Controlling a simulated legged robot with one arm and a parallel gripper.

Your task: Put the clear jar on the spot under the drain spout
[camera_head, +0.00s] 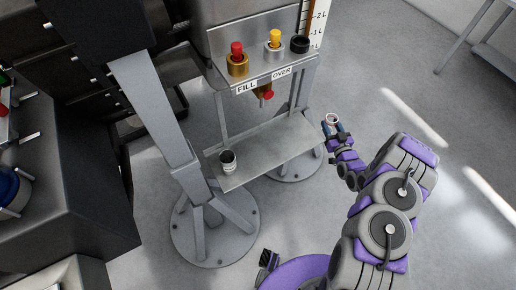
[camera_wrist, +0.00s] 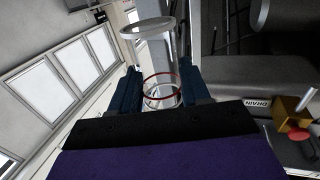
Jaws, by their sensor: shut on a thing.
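My gripper (camera_head: 332,128) is shut on the clear jar (camera_head: 332,119), to the right of the stand's lower shelf (camera_head: 275,143) and clear of it. In the wrist view the jar's red ring (camera_wrist: 162,76) shows between the two fingers (camera_wrist: 162,92). A brass drain spout with a red knob (camera_head: 265,93) hangs under the upper shelf, above the lower shelf. In the wrist view a DRAIN label (camera_wrist: 257,103) sits at the right, near the brass fitting (camera_wrist: 290,112). The exact spot under the spout cannot be made out.
A small dark-and-white cup (camera_head: 228,161) stands at the lower shelf's left end. The upper shelf (camera_head: 262,65) carries red, yellow and black caps above FILL and OVER labels. A grey post (camera_head: 155,110) stands left.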

